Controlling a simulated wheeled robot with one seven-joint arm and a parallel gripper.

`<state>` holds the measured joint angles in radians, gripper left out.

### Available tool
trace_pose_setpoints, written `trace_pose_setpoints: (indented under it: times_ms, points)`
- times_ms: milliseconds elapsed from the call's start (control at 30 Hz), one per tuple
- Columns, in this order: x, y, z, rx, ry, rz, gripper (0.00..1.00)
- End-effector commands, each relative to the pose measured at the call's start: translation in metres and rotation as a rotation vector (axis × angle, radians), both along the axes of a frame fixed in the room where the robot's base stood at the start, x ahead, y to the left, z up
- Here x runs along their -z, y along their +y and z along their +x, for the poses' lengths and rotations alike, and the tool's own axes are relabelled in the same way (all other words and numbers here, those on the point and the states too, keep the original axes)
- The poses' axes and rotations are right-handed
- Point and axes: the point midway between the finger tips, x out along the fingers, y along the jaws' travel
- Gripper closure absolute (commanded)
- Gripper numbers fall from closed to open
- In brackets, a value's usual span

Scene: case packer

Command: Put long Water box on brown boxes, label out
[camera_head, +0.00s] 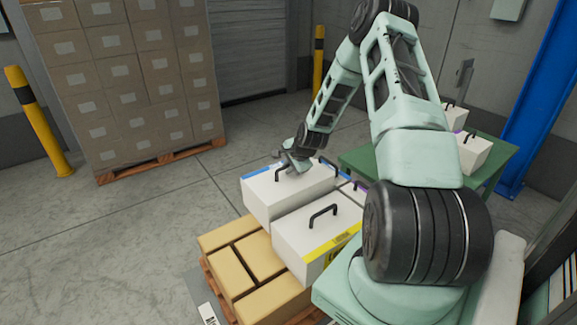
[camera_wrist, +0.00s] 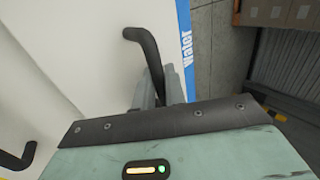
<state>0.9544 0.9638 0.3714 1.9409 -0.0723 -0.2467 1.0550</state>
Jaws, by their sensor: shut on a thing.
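The long Water box (camera_head: 272,202) is white, with a blue strip along the far left edge of its top. In the wrist view the blue strip (camera_wrist: 186,50) reads "Water" along the box's right edge. My gripper (camera_head: 287,166) is over the top of this box, shut on its black handle (camera_wrist: 146,48); the fingertips are partly hidden in the wrist view. The brown boxes (camera_head: 227,237) lie on a pallet below and to the front left. The Water box appears level; I cannot tell whether its underside touches the brown boxes.
A white box with a yellow label (camera_head: 313,227) stands close in front of the Water box. A green table (camera_head: 497,157) holds more white boxes. A stacked carton pallet (camera_head: 130,85) stands at the back left; the floor between is clear.

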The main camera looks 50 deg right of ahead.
Motion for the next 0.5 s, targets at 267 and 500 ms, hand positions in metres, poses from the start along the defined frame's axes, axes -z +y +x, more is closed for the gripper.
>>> trace_pose_setpoints:
  times_ms: [267, 500]
  points:
    - [0.018, -0.001, 0.002, 0.001, -0.006, -0.003, 1.0]
    - [0.033, -0.001, 0.002, 0.0, -0.008, -0.004, 1.0]
